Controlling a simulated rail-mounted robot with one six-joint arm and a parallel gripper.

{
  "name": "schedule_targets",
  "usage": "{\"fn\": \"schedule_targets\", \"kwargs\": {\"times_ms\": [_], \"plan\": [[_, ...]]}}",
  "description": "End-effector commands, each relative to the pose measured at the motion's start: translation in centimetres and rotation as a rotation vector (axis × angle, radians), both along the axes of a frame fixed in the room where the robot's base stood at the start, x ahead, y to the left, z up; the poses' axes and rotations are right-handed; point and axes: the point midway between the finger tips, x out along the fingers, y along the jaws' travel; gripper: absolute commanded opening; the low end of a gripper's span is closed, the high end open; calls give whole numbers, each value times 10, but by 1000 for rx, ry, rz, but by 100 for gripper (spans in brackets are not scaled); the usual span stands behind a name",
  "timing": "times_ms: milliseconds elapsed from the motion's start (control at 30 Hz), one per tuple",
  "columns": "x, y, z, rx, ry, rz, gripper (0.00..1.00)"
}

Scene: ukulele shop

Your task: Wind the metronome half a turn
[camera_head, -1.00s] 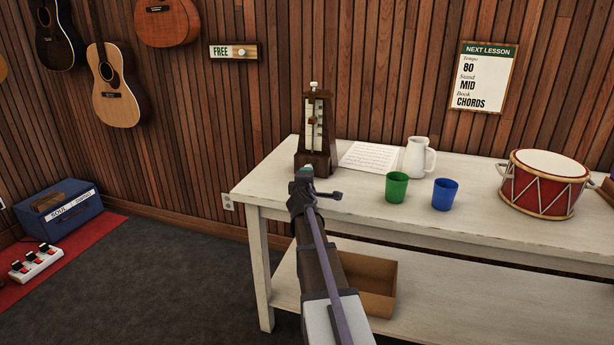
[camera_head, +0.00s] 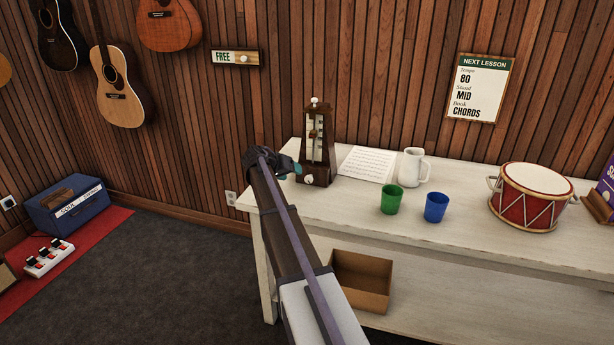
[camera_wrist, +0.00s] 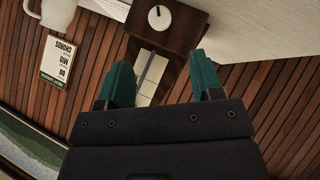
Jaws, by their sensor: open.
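The metronome (camera_head: 317,148) is a dark wooden pyramid with a pale scale, upright at the left end of the white table. A white winding knob (camera_head: 308,180) shows low on its front. In the wrist view the metronome (camera_wrist: 178,30) lies beyond my fingers, and its knob (camera_wrist: 159,17) has a dark line across it. My gripper (camera_wrist: 160,85) has teal fingers spread apart, with nothing between them. In the head view my gripper (camera_head: 287,165) is just left of the metronome's lower body; contact cannot be told.
Behind and right on the table (camera_head: 470,228) are a music sheet (camera_head: 367,163) and a white pitcher (camera_head: 412,166). A green cup (camera_head: 391,200), a blue cup (camera_head: 436,207) and a red drum (camera_head: 531,197) stand farther right. An open cardboard box (camera_head: 362,280) is on the lower shelf.

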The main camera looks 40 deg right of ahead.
Motion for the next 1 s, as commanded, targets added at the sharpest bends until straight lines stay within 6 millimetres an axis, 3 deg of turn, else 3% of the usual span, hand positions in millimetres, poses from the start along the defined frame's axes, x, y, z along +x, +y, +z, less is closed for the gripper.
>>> {"fn": "schedule_targets", "kwargs": {"times_ms": [233,500,633,900,1000], "plan": [[3,-16,-17,-1,2,2,60],[9,-66,-57,-2,1,3,60],[10,-82,-66,-2,2,3,60],[10,-86,-65,-2,2,5,60],[10,-86,-65,-2,2,5,51]]}}
